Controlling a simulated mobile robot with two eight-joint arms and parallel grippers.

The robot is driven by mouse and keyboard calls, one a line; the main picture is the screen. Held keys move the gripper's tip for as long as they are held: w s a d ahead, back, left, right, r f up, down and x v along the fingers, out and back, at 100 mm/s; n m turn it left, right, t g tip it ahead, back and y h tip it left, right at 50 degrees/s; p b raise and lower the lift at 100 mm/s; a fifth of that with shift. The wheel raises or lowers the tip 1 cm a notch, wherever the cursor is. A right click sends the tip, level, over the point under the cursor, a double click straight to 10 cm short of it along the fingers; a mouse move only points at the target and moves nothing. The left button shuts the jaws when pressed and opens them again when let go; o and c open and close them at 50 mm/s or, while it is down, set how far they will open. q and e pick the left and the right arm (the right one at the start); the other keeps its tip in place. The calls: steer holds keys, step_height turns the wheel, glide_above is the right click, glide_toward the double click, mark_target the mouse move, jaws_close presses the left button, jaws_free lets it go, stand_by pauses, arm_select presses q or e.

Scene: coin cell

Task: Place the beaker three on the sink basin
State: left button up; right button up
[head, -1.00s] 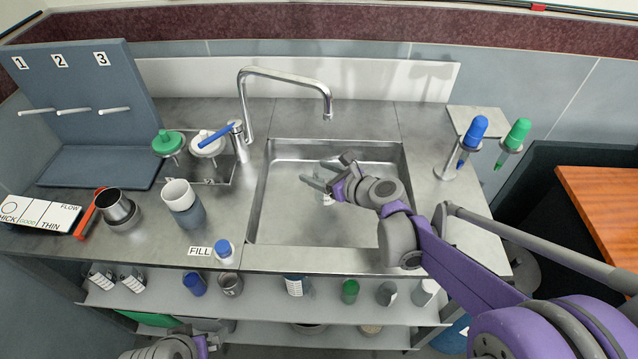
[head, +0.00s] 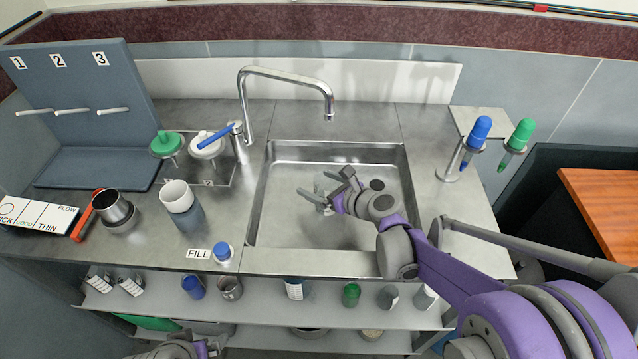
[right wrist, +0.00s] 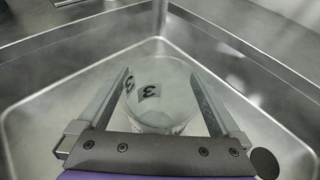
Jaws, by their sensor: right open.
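Beaker three (right wrist: 165,112) is a clear glass beaker with a dark "3" on a label. In the right wrist view it sits inside the sink basin (right wrist: 45,120), between the two fingers of my right gripper (right wrist: 161,80). The fingers are open, one on each side; whether either touches the glass is hard to tell. In the head view my right gripper (head: 322,192) is inside the basin (head: 285,225), left of its middle, and hides most of the beaker. Part of my left arm's end shows at the bottom edge; its fingers are not visible.
A faucet (head: 243,105) arches over the basin's back left. A holder with blue and green droppers (head: 478,130) stands at right.

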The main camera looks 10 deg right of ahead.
steer(key=shift+r, duration=0.35)
steer(key=p+v, duration=0.2)
steer(key=v, duration=1)
steer(key=shift+f, duration=0.2)
